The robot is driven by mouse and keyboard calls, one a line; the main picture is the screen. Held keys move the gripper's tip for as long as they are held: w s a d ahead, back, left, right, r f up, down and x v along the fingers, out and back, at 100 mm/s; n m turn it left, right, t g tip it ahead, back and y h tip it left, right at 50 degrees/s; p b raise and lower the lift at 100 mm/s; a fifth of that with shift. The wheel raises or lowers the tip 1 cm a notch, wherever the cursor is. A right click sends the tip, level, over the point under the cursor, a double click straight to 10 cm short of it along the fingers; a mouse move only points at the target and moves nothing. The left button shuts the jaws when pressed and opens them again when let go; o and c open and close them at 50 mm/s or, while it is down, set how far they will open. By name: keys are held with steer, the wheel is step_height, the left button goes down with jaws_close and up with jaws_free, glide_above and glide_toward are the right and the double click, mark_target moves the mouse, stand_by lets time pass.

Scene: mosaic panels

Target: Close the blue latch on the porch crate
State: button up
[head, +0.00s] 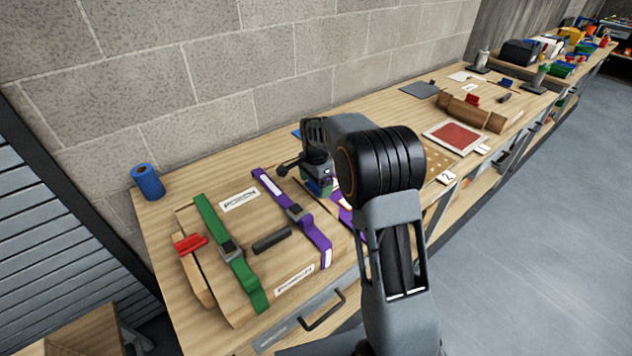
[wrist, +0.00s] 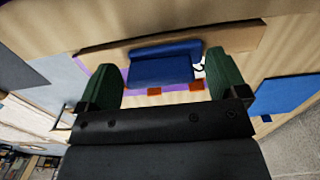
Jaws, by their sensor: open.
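The porch crate (head: 228,262) is a wooden box at the near left of the workbench, with "PORCH" labels. The blue latch (wrist: 163,66) shows in the wrist view on a wooden edge, as a raised blue flap above a blue plate, with small orange-red pieces along its lower edge. My gripper (wrist: 165,72) is open, its two green fingers on either side of the latch in the picture; I cannot tell whether they touch it. In the head view my gripper (head: 319,182) is at the crate's right end, and my arm hides most of that end.
A green strap (head: 228,250) and purple straps (head: 292,213) cross the crate. A red latch (head: 190,243) is at its left end and a dark bar (head: 272,240) lies on top. A blue roll (head: 147,181) stands behind. A red panel (head: 456,136) lies further right.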

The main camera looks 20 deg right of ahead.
steer(key=c, duration=0.9)
steer(key=shift+c, duration=0.2)
steer(key=shift+a+n, duration=0.1)
steer(key=shift+n, duration=0.3)
steer(key=n, duration=0.2)
steer(key=n+b, duration=0.1)
steer(key=n, duration=0.1)
steer(key=shift+s+a, duration=0.15)
steer(key=shift+a, duration=0.1)
steer(key=n, duration=0.2)
steer(key=n+b, duration=0.1)
steer(key=n, duration=0.1)
steer(key=shift+s+a+n, duration=0.2)
steer(key=shift+s+n, duration=0.1)
steer(key=shift+s, duration=0.05)
steer(key=n, duration=0.4)
steer(key=shift+s+b, duration=0.35)
steer(key=shift+s+n, duration=0.15)
steer(key=shift+n, duration=0.95)
steer(key=shift+s+n, duration=0.15)
steer(key=shift+n, duration=0.95)
steer(key=shift+r+n, duration=0.1)
steer(key=shift+n, duration=0.2)
